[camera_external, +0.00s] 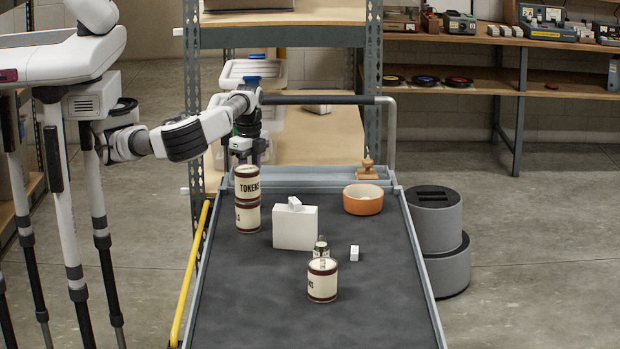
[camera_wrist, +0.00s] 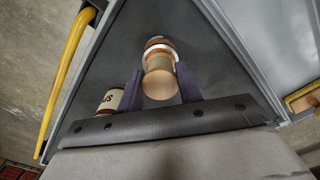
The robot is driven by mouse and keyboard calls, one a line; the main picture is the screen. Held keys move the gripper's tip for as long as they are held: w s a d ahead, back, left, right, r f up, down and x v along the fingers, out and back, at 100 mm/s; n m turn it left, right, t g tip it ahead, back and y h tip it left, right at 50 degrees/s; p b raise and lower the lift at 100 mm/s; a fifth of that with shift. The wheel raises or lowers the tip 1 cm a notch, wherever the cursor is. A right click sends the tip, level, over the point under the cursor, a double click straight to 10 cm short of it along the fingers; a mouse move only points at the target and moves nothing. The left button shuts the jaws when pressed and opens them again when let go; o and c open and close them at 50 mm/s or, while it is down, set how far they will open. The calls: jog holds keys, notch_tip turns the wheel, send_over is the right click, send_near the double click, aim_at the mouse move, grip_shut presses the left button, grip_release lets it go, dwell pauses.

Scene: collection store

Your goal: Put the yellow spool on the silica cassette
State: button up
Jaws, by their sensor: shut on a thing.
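A white upright box (camera_external: 295,230) with a small white piece on top stands mid-cart. A small white block (camera_external: 354,253) lies to its right. Neither shows a readable silica label.
The upper tin (camera_external: 248,187) and lower tin (camera_external: 246,218) are left of the white box. Another tin (camera_external: 322,282) stands in front, a small banded thing (camera_external: 321,249) behind it. An orange bowl (camera_external: 363,200) is at the back right. The cart's front is clear.

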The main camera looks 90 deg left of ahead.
jog(key=shift+f, duration=0.2)
jog(key=o, duration=1)
jog(key=shift+r, duration=0.1)
jog(key=shift+r, duration=0.25)
notch_tip(320, 180, up, 12)
jog(key=shift+f+b, duration=0.1)
jog(key=shift+b, duration=0.65)
